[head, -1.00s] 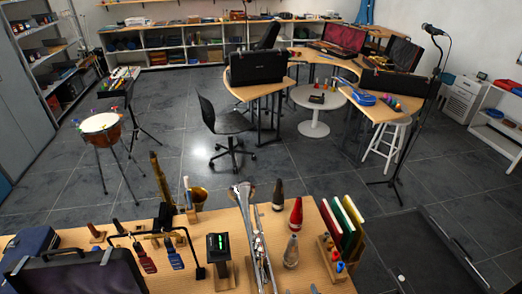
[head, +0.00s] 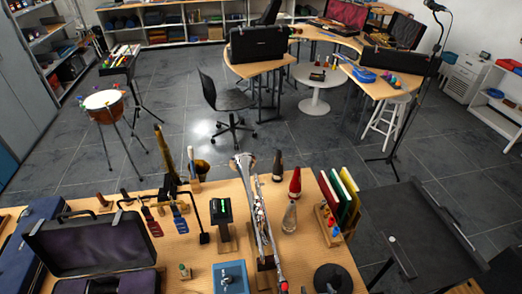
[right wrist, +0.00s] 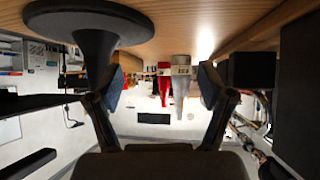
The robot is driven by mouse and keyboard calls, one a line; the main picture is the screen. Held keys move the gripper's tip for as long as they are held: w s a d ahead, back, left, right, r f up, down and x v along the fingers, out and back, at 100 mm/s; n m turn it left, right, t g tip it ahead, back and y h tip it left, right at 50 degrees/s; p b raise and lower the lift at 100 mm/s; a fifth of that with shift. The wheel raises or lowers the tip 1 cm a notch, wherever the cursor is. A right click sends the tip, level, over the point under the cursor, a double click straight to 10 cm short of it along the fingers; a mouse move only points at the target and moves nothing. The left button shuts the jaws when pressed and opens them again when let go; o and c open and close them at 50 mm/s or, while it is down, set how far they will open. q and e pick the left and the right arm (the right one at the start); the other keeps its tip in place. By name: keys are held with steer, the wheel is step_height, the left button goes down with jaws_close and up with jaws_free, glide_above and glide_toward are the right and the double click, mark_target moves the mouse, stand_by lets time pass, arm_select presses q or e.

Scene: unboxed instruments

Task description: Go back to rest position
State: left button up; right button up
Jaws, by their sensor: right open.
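My right gripper (right wrist: 164,82) shows in the right wrist view, which is upside down with the wooden tabletop along the top. Its two dark fingers are apart and nothing shows between them at the tips. Beyond them stand a red cone-shaped piece (right wrist: 163,88) and a grey one (right wrist: 181,78). A black round-based piece (right wrist: 95,40) stands close by at the picture's left. I cannot make out the right gripper in the head view. My left gripper is in neither view.
The wooden table (head: 185,250) holds a silver trumpet (head: 258,205), an open dark case (head: 90,240), a blue tray (head: 231,278), a red cone (head: 295,185), a black disc (head: 333,278) and a rack of books (head: 340,200). Open floor (head: 290,140) lies beyond.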

steer(key=s+d+f+n+g, duration=0.1)
steer(key=s+d+f+g, duration=0.15)
steer(key=s+g, duration=0.85)
steer(key=s+f+t, duration=0.1)
steer(key=s+f, duration=0.1)
steer(key=f, duration=0.9)
steer(key=s+f+t, duration=0.2)
steer(key=f, duration=0.9)
steer(key=s+d+f+g, duration=0.1)
steer(key=s+d+f, duration=0.1)
steer(key=s+f, duration=1.3)
step_height(320, 180, down, 4)
steer(key=shift+s+r+n+g, duration=0.15)
steer(key=shift+s+n+g, duration=0.15)
